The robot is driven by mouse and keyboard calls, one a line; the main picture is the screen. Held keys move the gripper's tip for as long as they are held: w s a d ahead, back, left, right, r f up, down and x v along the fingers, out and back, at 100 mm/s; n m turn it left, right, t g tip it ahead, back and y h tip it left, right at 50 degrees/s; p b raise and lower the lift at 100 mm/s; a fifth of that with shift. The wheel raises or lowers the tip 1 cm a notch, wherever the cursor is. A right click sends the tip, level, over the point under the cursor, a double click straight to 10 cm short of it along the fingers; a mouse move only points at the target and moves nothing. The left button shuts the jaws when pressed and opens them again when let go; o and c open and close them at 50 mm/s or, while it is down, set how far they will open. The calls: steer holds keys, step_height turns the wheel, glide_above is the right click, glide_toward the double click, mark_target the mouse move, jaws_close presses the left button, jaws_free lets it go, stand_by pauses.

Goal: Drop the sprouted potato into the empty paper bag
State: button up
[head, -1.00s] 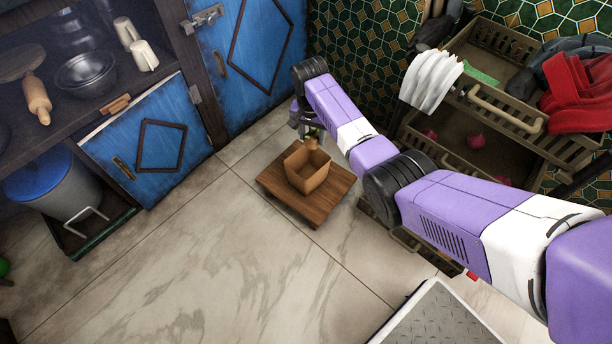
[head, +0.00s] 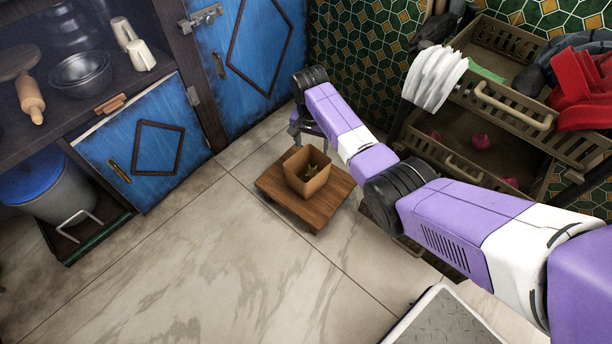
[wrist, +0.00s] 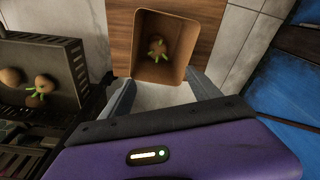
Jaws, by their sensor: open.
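The sprouted potato (wrist: 157,48), brown with green shoots, lies inside the paper bag (wrist: 187,18), at its bottom. In the head view its green sprouts (head: 311,169) show inside the open-topped brown bag (head: 305,187). The bag stands upright on a small wooden stool (head: 325,206). My gripper (wrist: 164,88) is open and empty in the wrist view, its two fingers spread just outside the near edge of the bag. In the head view my gripper (head: 303,133) is behind the bag and partly hidden by my arm.
A crate (wrist: 45,75) in the wrist view holds several potatoes, one with green sprouts. A rack of brown crates (head: 480,130) stands right of my arm. Blue cupboards (head: 155,150) are at left, one door open. The tiled floor (head: 190,260) in front is clear.

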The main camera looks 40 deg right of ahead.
step_height(320, 180, up, 8)
steer(key=p, duration=0.4)
steer(key=shift+s+a+p, duration=0.25)
steer(key=shift+a+p, duration=0.05)
steer(key=shift+a, duration=0.1)
steer(key=shift+f, duration=0.15)
